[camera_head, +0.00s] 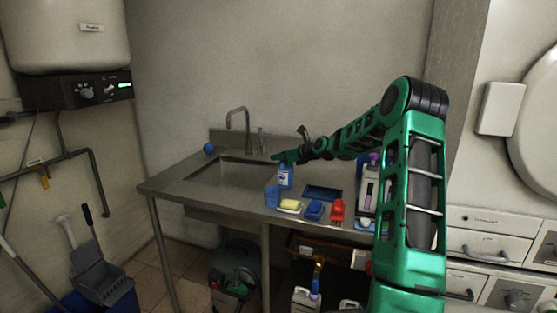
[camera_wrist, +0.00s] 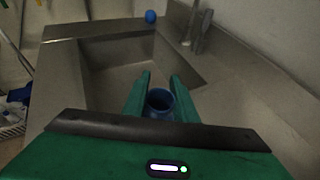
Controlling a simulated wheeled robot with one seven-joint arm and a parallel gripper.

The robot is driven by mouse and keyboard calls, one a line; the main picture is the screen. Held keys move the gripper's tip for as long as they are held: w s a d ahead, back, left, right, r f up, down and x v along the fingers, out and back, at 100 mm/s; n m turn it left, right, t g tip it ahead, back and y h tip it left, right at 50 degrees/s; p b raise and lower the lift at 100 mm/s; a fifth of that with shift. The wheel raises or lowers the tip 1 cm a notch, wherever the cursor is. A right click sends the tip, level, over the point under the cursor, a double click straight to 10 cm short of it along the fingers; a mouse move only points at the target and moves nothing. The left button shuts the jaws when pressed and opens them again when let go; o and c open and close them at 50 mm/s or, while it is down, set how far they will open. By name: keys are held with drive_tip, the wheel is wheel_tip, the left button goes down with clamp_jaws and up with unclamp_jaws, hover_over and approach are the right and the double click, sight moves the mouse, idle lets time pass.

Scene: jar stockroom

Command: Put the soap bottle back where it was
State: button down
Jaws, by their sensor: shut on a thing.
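The soap bottle (camera_head: 286,177), blue with a pale label, is upright under my gripper (camera_head: 284,157) at the right side of the sink. In the wrist view my green fingers (camera_wrist: 159,88) flank a blue round thing (camera_wrist: 159,104) with a dark middle, which seems to be the bottle from above. My gripper is shut on the bottle. I cannot tell whether its base touches the counter. The sink counter (camera_head: 163,185) is grey metal.
A blue cup (camera_head: 271,196) stands just in front of the bottle. A yellow sponge on a dish (camera_head: 289,206), a blue thing (camera_head: 314,210) and a red brush (camera_head: 337,210) line the front edge. The tap (camera_head: 246,130) rises behind the basin; a blue ball (camera_head: 209,148) lies at its far left.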

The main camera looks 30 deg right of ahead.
drive_tip(key=c, duration=1.4)
unclamp_jaws()
drive_tip(key=shift+f, duration=0.1)
drive_tip(key=shift+c, duration=0.2)
drive_tip(key=v, duration=1.2)
drive_tip(key=s+a+f+n+g+h, duration=0.1)
drive_tip(key=s+a+f+n+g, duration=0.2)
drive_tip(key=s+a+n, duration=0.35)
drive_tip(key=s+a+f+n+g+h, duration=0.1)
drive_tip(key=s+a+f+n+g, duration=0.25)
drive_tip(key=s+a+n, duration=0.35)
drive_tip(key=s+a+n+g, duration=0.2)
drive_tip(key=s+n, duration=0.2)
drive_tip(key=s, duration=0.7)
drive_tip(key=s+a+f+n+g, duration=0.1)
drive_tip(key=s+n, duration=0.4)
drive_tip(key=s, duration=0.7)
drive_tip(key=s+a+n+g, duration=0.4)
drive_tip(key=s+n, duration=0.1)
drive_tip(key=s, duration=0.6)
drive_tip(key=shift+s+a+f, duration=0.2)
drive_tip(key=shift+s+a, duration=0.1)
drive_tip(key=shift+n, duration=0.25)
